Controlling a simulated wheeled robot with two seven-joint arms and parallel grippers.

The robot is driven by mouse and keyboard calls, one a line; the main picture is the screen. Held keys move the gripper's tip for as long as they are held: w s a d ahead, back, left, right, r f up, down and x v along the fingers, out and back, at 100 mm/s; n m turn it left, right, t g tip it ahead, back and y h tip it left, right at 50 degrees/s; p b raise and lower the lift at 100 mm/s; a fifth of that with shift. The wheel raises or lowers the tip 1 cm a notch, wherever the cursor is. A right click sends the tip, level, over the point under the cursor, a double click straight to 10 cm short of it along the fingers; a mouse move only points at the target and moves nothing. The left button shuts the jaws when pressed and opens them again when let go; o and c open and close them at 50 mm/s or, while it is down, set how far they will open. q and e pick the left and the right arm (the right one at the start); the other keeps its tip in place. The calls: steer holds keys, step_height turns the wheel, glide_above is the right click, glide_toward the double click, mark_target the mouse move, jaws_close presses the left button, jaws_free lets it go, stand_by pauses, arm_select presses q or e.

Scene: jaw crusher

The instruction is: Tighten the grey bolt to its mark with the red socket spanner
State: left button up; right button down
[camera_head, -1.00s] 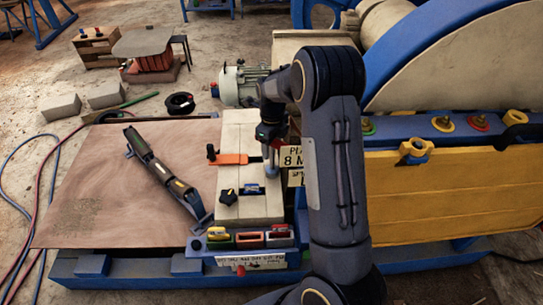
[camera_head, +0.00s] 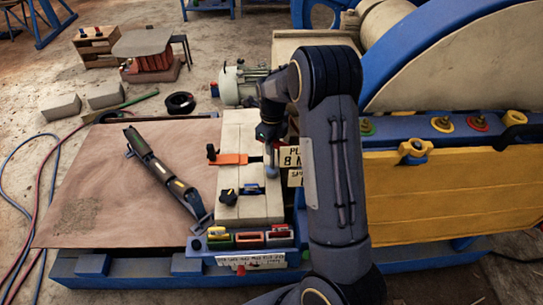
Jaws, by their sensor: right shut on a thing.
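My right gripper (camera_head: 269,140) hangs over the pale block (camera_head: 238,150), partly hidden by its own arm. It is shut on an upright tool, seemingly the socket spanner, whose grey lower end (camera_head: 272,170) points down near the block's right edge. I cannot make out a red handle, and whether the lower end touches anything is unclear. I cannot pick out the grey bolt or its mark. My left gripper is out of view.
A long black tool (camera_head: 165,178) lies on the brown sheet (camera_head: 90,180). A yellow panel (camera_head: 450,190) is at right.

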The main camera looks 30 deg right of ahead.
steer(key=shift+m+p, duration=1.3)
steer(key=shift+m, duration=1.5)
steer(key=shift+m+p, duration=0.9)
steer(key=shift+m, duration=0.5)
steer(key=shift+m+p, duration=0.6)
steer(key=shift+a+m+p, duration=0.1)
steer(key=shift+m+p, duration=0.9)
steer(key=shift+p, duration=0.9)
